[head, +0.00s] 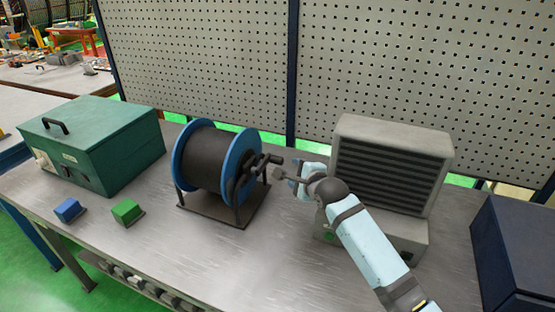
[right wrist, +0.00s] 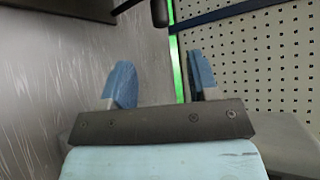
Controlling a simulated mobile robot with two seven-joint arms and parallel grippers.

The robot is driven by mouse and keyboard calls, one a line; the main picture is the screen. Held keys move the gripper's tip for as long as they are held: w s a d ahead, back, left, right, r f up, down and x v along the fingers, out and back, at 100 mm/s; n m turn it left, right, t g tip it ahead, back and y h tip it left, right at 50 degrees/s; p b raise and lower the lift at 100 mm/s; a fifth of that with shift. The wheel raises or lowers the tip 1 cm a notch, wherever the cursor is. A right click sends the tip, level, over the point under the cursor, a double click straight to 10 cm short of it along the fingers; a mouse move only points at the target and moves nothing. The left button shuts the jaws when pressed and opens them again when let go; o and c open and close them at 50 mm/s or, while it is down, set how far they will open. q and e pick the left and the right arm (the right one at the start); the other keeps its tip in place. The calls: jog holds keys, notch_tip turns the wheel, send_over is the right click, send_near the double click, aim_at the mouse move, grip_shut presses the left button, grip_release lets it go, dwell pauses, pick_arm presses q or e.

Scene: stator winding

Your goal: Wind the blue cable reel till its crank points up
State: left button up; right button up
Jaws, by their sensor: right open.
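The blue cable reel (head: 247,150), wound with dark cable, stands in a dark frame on the bench in the head view. Its dark crank (head: 262,163) is on the reel's right side, with the grip sticking out to the right. I cannot tell the crank's exact angle. My right gripper (head: 293,175) is open and empty, just right of the crank and apart from it. In the right wrist view its blue fingertips (right wrist: 162,80) are spread. A dark rounded end (right wrist: 160,12) shows beyond them, possibly the crank grip. My left gripper is not in view.
A grey louvred box (head: 390,165) stands close behind and right of my right arm. A green case (head: 95,145), a blue block (head: 68,210) and a green block (head: 127,211) are at left. A pegboard (head: 210,60) stands behind. The bench front is clear.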

aim_at(280, 162)
jog(key=x, duration=1.2)
jog(key=shift+w, duration=0.1)
grip_shut()
